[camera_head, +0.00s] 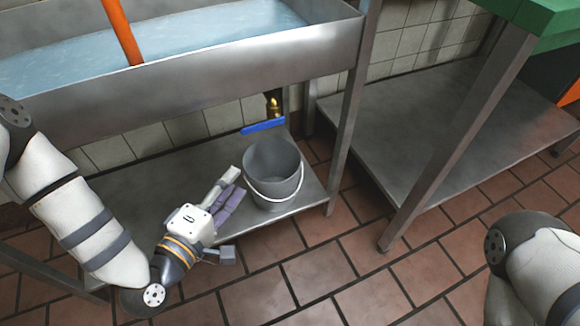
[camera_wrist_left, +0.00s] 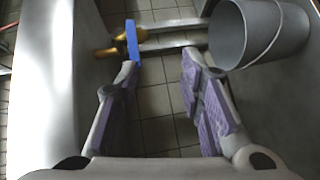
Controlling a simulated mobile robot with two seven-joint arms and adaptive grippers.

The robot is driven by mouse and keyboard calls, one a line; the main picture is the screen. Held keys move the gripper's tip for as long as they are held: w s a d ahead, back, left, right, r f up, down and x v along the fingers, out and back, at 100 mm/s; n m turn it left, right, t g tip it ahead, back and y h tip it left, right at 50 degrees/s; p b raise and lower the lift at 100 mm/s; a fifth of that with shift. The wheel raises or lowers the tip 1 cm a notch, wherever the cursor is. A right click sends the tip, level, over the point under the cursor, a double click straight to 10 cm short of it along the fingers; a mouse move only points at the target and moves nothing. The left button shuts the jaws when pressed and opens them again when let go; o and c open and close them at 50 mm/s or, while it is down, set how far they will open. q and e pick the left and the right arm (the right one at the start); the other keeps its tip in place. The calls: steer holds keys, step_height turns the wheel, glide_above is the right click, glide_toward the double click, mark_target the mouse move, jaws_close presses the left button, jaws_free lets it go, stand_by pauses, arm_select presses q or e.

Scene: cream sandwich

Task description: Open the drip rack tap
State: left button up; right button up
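The drip rack tap is a brass valve (camera_head: 273,106) under the steel basin, with a long blue lever handle (camera_head: 263,126) lying roughly level below it. In the left wrist view the blue handle (camera_wrist_left: 132,42) and brass body (camera_wrist_left: 107,52) are ahead, near the tip of the left-hand finger. My left gripper (camera_head: 229,186) is open and empty, its purple-padded fingers apart, below and left of the handle in the head view. The wrist view shows both fingers (camera_wrist_left: 160,72) spread. Whether a finger touches the handle is unclear. My right gripper is out of view.
A grey bucket (camera_head: 262,158) with a white bail stands on the lower shelf (camera_head: 135,200), close right of my left gripper. The basin (camera_head: 200,75) holds water and an orange shaft (camera_head: 122,32). A table leg (camera_head: 340,140) stands right of the bucket.

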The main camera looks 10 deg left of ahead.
mark_target(251, 131)
arm_select(q)
steer(key=shift+n+t, duration=0.7)
steer(key=shift+t, duration=0.2)
steer(key=x, duration=0.4)
steer(key=a+r+b+x, duration=0.1)
steer(key=x, duration=0.4)
steer(key=r+b+x, duration=0.1)
steer(key=x, duration=0.4)
steer(key=shift+w+a+r, duration=0.15)
steer(key=shift+a, duration=0.25)
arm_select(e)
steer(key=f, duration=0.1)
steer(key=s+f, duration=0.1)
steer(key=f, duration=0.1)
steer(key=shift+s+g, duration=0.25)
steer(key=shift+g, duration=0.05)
arm_select(q)
jaws_close()
